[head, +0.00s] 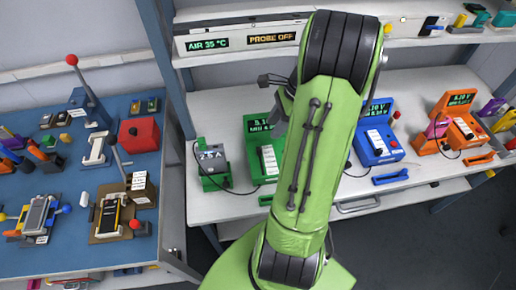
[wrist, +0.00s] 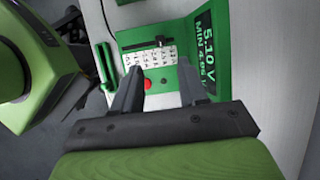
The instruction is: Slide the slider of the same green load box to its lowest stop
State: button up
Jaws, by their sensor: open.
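The green load box (head: 252,128) stands on the light bench, partly hidden behind my arm in the head view. In the wrist view the green load box (wrist: 135,37) shows its display (wrist: 206,48), reading 5.10 V with a MIN line below. Its slider (wrist: 161,41) is a dark knob in a slot beside a white printed scale (wrist: 150,58). The knob sits toward the display end of the slot. A red button (wrist: 148,84) shows between my fingers. My gripper (wrist: 158,82) is open and empty, its fingertips over the box face, apart from the slider knob.
A small green-based device (head: 212,160) with a cable stands left of the box. A blue load box (head: 378,140) and orange ones (head: 460,125) stand to the right. A green handle-like bar (wrist: 105,65) lies beside the box. The blue table (head: 60,180) at left is crowded.

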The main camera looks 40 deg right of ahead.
aim_at(260, 148)
jog(key=b+x, duration=0.3)
jog(key=x, duration=0.7)
jog(key=shift+w+a+f, duration=0.1)
jog(key=shift+a+f, duration=0.05)
jog(key=shift+f, duration=0.1)
grip_shut()
